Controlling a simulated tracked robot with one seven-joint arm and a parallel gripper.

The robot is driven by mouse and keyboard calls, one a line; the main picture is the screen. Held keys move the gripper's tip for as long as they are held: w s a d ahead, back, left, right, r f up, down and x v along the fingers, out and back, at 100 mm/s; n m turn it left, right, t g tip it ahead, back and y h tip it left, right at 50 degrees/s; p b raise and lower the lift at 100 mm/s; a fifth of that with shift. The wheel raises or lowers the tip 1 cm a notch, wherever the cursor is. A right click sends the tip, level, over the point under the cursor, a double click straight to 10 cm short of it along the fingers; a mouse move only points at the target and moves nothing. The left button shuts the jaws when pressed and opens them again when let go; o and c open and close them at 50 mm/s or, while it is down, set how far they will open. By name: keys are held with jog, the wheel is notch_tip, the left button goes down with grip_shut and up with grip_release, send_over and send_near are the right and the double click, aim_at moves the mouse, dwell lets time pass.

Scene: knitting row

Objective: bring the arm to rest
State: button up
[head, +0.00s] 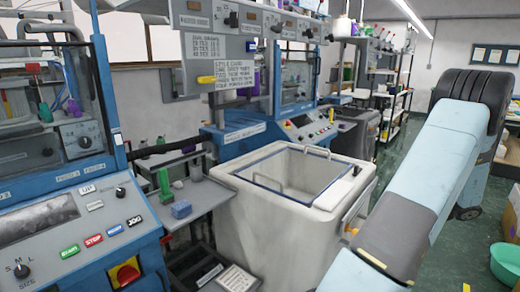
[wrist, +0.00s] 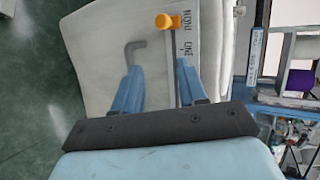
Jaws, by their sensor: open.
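My gripper (wrist: 159,78) shows in the wrist view as two blue fingers standing apart, open, with nothing held between them. Beyond the fingertips is a pale panel (wrist: 98,50) with an orange knob (wrist: 168,21), a strip of black lettering (wrist: 187,45) and a grey bent bar (wrist: 135,48). The knob lies ahead of the fingers and looks apart from them. In the head view my arm (head: 430,180) reaches down along the right side from a dark joint. Its gripper end is not visible there.
A white bin (head: 270,225) with a blue-edged opening stands close left of my arm. Blue machines (head: 70,240) line the left side. A small blue block (head: 181,210) sits on a grey shelf. A green bowl (head: 506,262) is on the floor at right. Green floor (head: 462,245) shows at right.

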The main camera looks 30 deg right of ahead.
jog(key=w+a+r+n+g+h, duration=0.1)
jog(key=w+a+r+n+g, duration=0.1)
jog(key=w+a+r, duration=0.5)
jog(key=w+a+r+n+g+h, duration=0.1)
jog(key=w+a+r+g, duration=0.2)
jog(key=a, duration=0.7)
jog(key=w+a+r+n+g+h, duration=0.1)
jog(key=w+a+r+n+g, duration=0.1)
jog(key=w+a+r, duration=0.4)
jog(key=s+a+r+n+t+h, duration=0.1)
jog(key=s+a+r+h, duration=0.1)
jog(key=a, duration=0.7)
jog(key=s+a+r+n+t+h, duration=0.1)
jog(key=s+a+r+n, duration=0.1)
jog(key=s+a+r, duration=0.2)
jog(key=s+a+r+n+t+h, duration=0.1)
jog(key=s+a+r, duration=0.3)
jog(key=a, duration=1)
jog(key=shift+s+a+n+t+h, duration=0.35)
jog(key=shift+s+n+h, duration=0.4)
jog(key=shift+s, duration=1.05)
jog(key=shift+r, duration=0.1)
